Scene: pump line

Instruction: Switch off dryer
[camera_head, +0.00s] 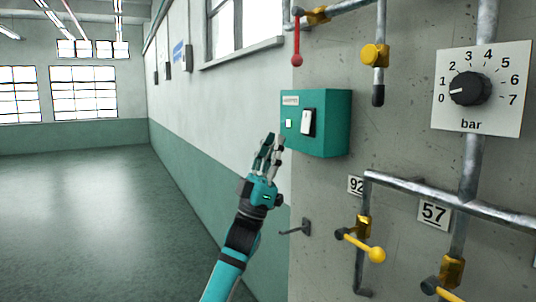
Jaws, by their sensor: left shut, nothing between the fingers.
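The dryer box is most likely the teal box (328,124) on the concrete wall, right of the middle; its small label is too blurred to read. Its front carries a white rocker switch (307,122) in a dark frame and a small white square (289,124) to the left. Which way the rocker is set I cannot tell. My left gripper (272,141) is shut and empty, pointing up, just below and left of the box front in the picture. Whether it touches the box I cannot tell. My right gripper is not in view.
A pressure dial (469,89) marked in bar is at the upper right. A hook (297,229) juts out below. Open floor (100,210) lies left.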

